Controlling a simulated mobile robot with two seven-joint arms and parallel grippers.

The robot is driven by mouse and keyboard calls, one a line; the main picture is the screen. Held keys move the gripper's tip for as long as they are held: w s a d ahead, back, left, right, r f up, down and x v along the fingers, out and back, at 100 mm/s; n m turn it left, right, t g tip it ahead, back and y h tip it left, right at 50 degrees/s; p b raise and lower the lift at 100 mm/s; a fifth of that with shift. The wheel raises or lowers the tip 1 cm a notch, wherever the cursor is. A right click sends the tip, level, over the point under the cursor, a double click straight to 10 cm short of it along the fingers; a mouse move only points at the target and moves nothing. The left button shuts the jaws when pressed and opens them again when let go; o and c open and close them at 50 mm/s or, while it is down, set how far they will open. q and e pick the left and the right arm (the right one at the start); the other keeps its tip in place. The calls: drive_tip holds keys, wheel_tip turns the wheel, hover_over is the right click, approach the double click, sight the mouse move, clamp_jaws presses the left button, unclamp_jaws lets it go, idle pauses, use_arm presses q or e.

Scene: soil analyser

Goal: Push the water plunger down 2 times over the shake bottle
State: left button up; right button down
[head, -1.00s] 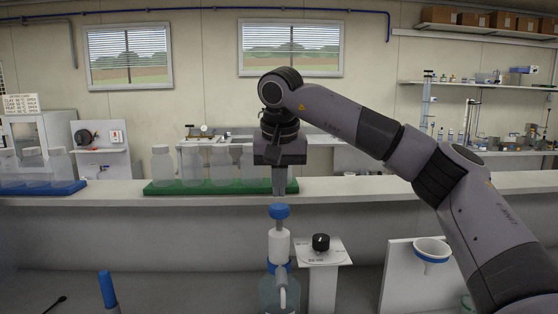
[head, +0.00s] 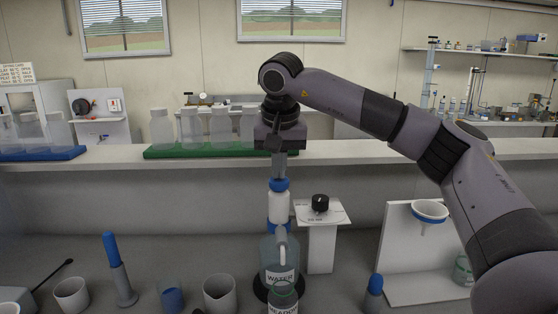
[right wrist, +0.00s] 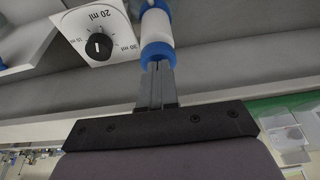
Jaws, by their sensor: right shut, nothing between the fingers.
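The water dispenser bottle (head: 267,256), labelled WATER, stands upright on the bench. Its plunger has a blue cap (head: 279,185) on a white cylinder (head: 279,207). My right gripper (head: 279,176) points straight down, shut and empty, with its fingertips at the top of the blue cap. In the right wrist view the shut fingers (right wrist: 160,68) meet the blue cap (right wrist: 157,52) and appear to touch it. A clear bottle (head: 284,297), apparently the shake bottle, stands in front under the spout; its label is cut off. My left gripper is out of view.
A dial stand (head: 322,240) is close right of the dispenser. A white panel with a funnel (head: 429,212) stands farther right. Beakers (head: 219,291) and a blue-handled tool (head: 116,265) are at front left. A green tray (head: 160,152) of bottles sits on the ledge behind.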

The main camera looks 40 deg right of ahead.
drive_tip(key=shift+s+f, duration=0.1)
drive_tip(key=shift+f, duration=0.25)
drive_tip(key=v, duration=0.7)
drive_tip(key=shift+r, duration=0.4)
wheel_tip(320, 180, up, 10)
drive_tip(key=p, duration=0.1)
drive_tip(key=shift+s+a, duration=0.25)
drive_tip(key=shift+a, duration=0.05)
drive_tip(key=shift+f, duration=0.25)
drive_tip(key=x, duration=1.2)
drive_tip(key=shift+s+a+f, duration=0.1)
drive_tip(key=shift+s+f, duration=0.2)
drive_tip(key=shift+f, duration=0.7)
